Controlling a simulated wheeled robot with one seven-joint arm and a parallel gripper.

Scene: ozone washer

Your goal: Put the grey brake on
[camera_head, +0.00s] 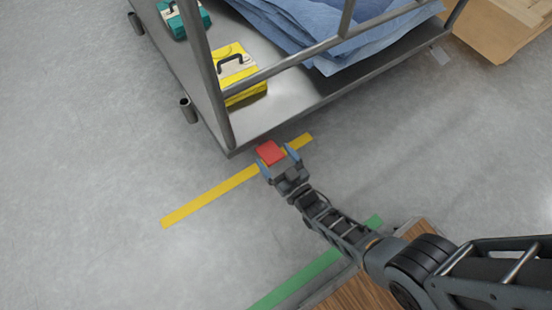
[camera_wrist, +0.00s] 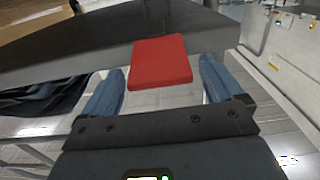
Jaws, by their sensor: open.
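The cart's small light grey tab (camera_head: 440,54), which looks like the grey brake, sticks out from the cart's right lower edge in the head view. I cannot tell its tilt. A red pedal (camera_head: 270,152) sticks out by the cart's near edge. It also shows in the wrist view (camera_wrist: 160,62), below a grey cart beam. My gripper (camera_head: 278,159) is open, with its blue fingers on either side of the red pedal. No contact can be made out. The grey tab is well off to the right of my gripper.
The metal cart (camera_head: 285,103) carries a yellow toolbox (camera_head: 238,88), a teal box (camera_head: 186,22) and a blue folded sheet (camera_head: 310,25). A yellow floor stripe (camera_head: 205,199) runs below it. A wooden piece (camera_head: 500,25) stands upper right. The floor at right is clear.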

